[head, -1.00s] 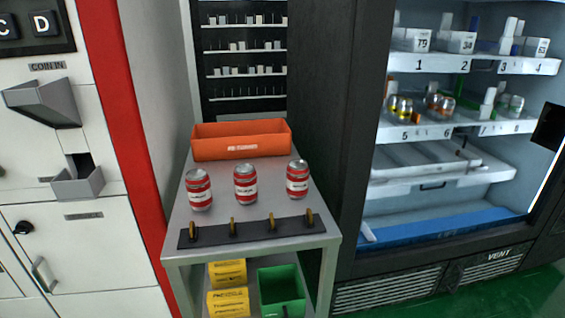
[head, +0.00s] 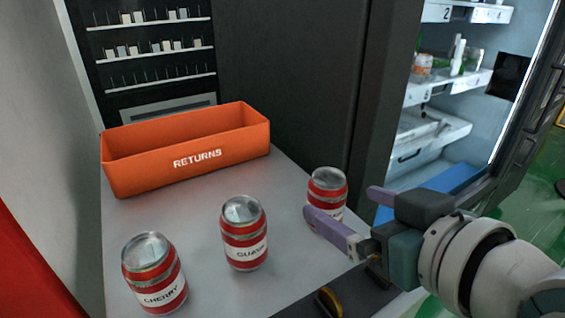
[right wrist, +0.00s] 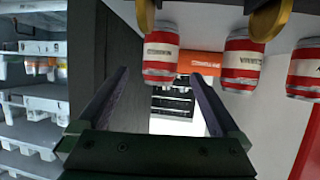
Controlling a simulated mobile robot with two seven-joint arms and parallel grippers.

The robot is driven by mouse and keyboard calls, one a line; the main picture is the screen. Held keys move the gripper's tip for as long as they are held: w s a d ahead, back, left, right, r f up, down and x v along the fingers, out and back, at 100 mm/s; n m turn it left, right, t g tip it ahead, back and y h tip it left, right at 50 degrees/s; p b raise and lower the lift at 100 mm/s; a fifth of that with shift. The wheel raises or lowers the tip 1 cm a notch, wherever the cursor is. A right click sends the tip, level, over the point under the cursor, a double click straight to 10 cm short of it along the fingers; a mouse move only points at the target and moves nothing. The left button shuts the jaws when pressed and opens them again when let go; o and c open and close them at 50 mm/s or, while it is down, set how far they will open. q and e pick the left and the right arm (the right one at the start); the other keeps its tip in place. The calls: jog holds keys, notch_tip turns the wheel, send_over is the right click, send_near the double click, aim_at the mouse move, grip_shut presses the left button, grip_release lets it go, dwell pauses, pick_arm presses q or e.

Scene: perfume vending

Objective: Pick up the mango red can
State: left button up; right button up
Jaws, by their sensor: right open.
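Three red and silver cans stand upright in a row on the grey table. The left can (head: 154,273) reads CHERRY and the middle can (head: 244,234) reads GUAVA. The right can (head: 327,186) has its label partly hidden by my right gripper's finger, so I cannot read "mango" on it. My right gripper (head: 341,202) is open and empty, close in front of this can. In the right wrist view, the can (right wrist: 160,56) appears beyond the open fingers, roughly in line with the gap; its lettering is too small to read. My left gripper is not in view.
An orange RETURNS bin (head: 186,150) stands behind the cans. A dark strip with brass hooks (head: 328,301) runs along the table's front edge. A dark cabinet (head: 290,80) and an open vending shelf unit (head: 440,100) stand to the right. Bare tabletop lies between the cans.

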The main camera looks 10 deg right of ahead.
aim_at(338, 196)
jog(key=b+x, duration=0.1)
jog(key=x, duration=0.4)
jog(key=shift+w+b, duration=0.15)
jog(key=shift+b, duration=0.2)
jog(key=shift+w+a+f, duration=0.15)
jog(key=shift+w, duration=0.3)
jog(key=c, duration=1.5)
grip_shut()
